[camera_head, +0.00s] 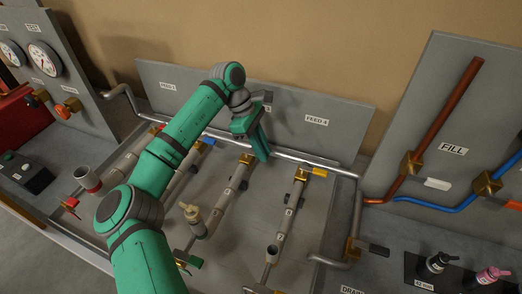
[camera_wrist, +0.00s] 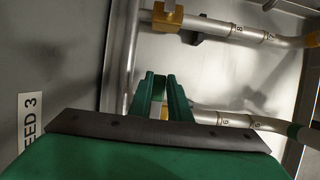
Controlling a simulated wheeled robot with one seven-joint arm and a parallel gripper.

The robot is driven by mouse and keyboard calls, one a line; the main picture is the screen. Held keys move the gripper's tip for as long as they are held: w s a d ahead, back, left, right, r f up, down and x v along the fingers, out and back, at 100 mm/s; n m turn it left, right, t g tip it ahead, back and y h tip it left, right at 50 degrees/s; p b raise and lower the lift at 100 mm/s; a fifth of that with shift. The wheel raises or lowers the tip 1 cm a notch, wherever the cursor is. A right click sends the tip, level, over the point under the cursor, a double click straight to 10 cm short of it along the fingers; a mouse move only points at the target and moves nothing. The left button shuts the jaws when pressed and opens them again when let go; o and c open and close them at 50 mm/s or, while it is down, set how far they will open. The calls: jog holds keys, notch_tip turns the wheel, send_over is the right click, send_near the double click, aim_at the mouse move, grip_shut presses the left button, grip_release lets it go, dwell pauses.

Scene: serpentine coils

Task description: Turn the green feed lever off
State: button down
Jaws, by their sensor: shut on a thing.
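My gripper (camera_head: 262,156) reaches down at the brass valve (camera_head: 247,160) on the pipe below the FEED 3 label. In the wrist view the two green fingers of my gripper (camera_wrist: 160,92) are close together. A green lever (camera_wrist: 160,86) shows between them, and the gripper is shut on it. The lever is nearly the same green as the fingers, so its outline and exact angle are hard to tell. A bit of the brass valve (camera_wrist: 164,113) shows behind the fingers. In the head view my gripper hides the lever.
To the right stands the FEED 4 pipe's brass valve (camera_head: 301,174) with a yellow lever (camera_head: 319,172). A blue lever (camera_head: 208,141) is to the left. A silver header pipe (camera_head: 290,155) runs along the back panel (camera_head: 340,120). A tan-topped fitting (camera_head: 191,213) stands in front.

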aim_at(251, 152)
jog(key=shift+w, duration=0.1)
dwell(0.3)
jog(key=c, duration=1.6)
grip_release()
jog(key=shift+c, duration=0.2)
jog(key=v, duration=1)
jog(key=shift+r, duration=0.35)
jog(key=shift+w, duration=0.1)
